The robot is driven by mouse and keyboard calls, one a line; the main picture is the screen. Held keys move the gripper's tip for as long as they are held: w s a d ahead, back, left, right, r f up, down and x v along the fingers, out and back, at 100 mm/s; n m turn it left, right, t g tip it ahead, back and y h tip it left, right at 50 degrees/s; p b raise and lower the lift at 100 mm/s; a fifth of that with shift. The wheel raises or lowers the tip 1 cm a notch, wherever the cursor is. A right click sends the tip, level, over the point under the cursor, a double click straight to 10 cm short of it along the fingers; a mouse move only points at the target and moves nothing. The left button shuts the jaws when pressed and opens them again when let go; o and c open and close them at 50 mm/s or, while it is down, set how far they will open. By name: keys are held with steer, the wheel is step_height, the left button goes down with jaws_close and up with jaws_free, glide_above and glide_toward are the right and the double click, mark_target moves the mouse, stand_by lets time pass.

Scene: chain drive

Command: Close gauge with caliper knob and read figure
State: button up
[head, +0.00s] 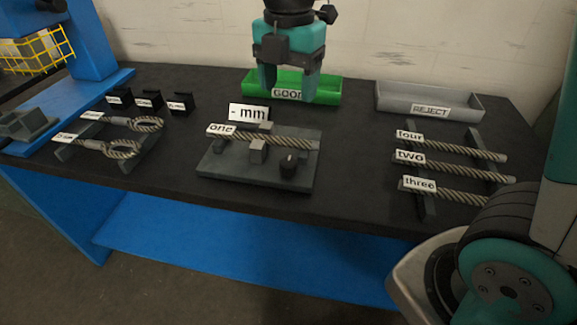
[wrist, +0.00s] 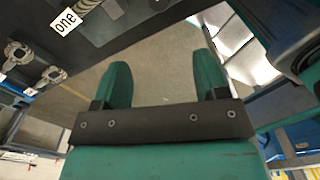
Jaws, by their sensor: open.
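The gauge is a grey block (head: 215,171) on the dark bench, with small grey jaws and a black caliper knob (head: 288,165) at its front right. A rope labelled "one" (head: 280,141) lies across the gauge. A sign behind it reads "- mm" (head: 249,113), with no figure. My gripper (head: 290,98) hangs above the back of the bench, in front of the green GOOD tray (head: 325,90). It is open and empty. In the wrist view its two fingers (wrist: 165,85) are apart with only floor between them, and the "one" label shows at the upper left.
A grey REJECT tray (head: 385,104) stands at the back right. Ropes labelled four (head: 455,146), two (head: 460,167) and three (head: 465,191) lie on a rack at the right. Looped ropes (head: 125,152), small black blocks and a blue press (head: 90,50) are at the left.

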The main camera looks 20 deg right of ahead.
glide_toward(288, 162)
step_height(288, 162, down, 10)
steer(key=shift+r, duration=0.15)
stand_by(0.4)
steer(key=c, duration=0.9)
steer(key=shift+c, duration=0.2)
